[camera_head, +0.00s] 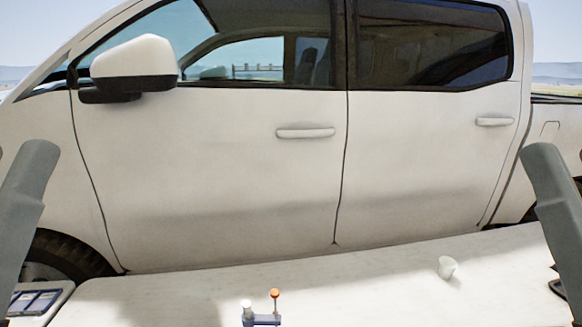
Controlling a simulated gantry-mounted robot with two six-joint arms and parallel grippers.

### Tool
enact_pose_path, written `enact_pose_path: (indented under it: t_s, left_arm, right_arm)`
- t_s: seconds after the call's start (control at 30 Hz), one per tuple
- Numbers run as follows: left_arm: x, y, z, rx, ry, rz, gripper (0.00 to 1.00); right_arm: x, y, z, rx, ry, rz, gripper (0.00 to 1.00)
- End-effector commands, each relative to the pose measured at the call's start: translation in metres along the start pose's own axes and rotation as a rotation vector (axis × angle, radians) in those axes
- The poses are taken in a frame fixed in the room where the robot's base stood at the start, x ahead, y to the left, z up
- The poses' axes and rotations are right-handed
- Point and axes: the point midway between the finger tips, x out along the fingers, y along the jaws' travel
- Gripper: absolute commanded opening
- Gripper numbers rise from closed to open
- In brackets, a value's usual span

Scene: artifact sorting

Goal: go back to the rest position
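Neither gripper shows; the arms run out of the picture at the bottom and sides. On the white table (330,285) stands a small white cup (447,267), right of the middle. At the bottom edge, near the middle, is a small blue stand (262,320) with an orange-topped post (274,294) and a white-topped piece (246,308). Its lower part is cut off by the frame.
A white pickup truck (230,170) fills the background behind the table. A pale tray with dark blue panels (36,302) lies at the lower left. A dark object (557,288) shows partly at the right edge. The table between stand and cup looks clear.

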Motion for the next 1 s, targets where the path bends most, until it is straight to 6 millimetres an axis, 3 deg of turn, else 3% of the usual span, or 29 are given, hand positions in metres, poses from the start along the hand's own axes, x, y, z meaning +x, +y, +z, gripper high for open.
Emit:
enact_pose_path:
  t_s: [0.03, 0.6, 0.77, 1.0]
  left_arm:
    - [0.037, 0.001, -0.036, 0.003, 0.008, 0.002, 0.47]
    - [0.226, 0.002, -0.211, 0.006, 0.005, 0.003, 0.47]
    - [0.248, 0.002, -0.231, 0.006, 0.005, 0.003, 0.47]
    - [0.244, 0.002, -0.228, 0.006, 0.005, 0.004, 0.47]
  right_arm:
    - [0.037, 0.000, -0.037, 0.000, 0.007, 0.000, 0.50]
    - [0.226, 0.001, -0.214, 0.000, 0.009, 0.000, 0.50]
    - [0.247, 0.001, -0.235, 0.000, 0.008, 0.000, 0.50]
    - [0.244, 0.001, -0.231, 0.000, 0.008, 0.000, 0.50]
